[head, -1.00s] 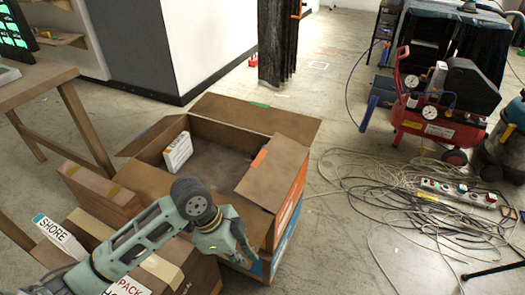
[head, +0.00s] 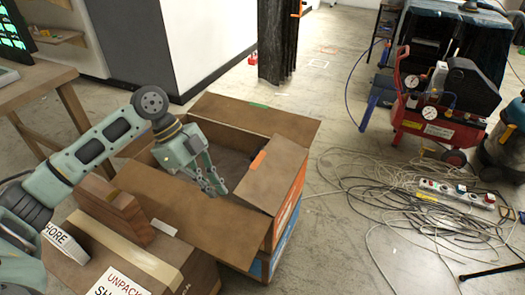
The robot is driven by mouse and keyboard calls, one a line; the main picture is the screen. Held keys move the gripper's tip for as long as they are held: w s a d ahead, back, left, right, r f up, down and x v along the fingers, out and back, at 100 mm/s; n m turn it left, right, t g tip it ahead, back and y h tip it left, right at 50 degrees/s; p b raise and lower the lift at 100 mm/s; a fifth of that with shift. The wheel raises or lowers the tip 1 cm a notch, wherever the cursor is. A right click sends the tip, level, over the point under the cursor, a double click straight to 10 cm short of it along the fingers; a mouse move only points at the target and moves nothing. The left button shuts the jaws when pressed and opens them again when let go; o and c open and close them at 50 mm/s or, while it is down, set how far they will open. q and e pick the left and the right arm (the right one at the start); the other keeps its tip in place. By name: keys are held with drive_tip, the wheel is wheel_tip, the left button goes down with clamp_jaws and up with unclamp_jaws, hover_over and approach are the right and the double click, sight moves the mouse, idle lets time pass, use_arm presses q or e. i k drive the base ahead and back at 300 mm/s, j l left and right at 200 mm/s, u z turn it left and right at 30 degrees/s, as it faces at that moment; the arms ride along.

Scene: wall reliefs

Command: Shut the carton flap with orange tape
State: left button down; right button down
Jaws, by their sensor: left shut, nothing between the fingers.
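The open cardboard carton (head: 286,206) stands on the floor in the middle of the head view. Its right flap (head: 273,182) carries a strip of orange tape (head: 258,161) and leans inward over the right part of the opening. The far flap (head: 285,122) has green tape (head: 259,105) and lies open outward. The near flap (head: 190,212) also hangs open outward. My left gripper (head: 215,187) is shut and empty, with its fingertips over the carton's near side, left of the orange-taped flap. My arm hides the left flap and part of the inside. My right gripper is not in view.
A taped box marked UNPACK (head: 140,262) and a brown block (head: 112,208) stand close in front, left of the carton. A red compressor (head: 432,118) and tangled cables (head: 400,205) lie to the right. Some floor beyond the carton is clear.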

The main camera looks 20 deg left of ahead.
sight(267, 182)
drive_tip(key=i, duration=0.9)
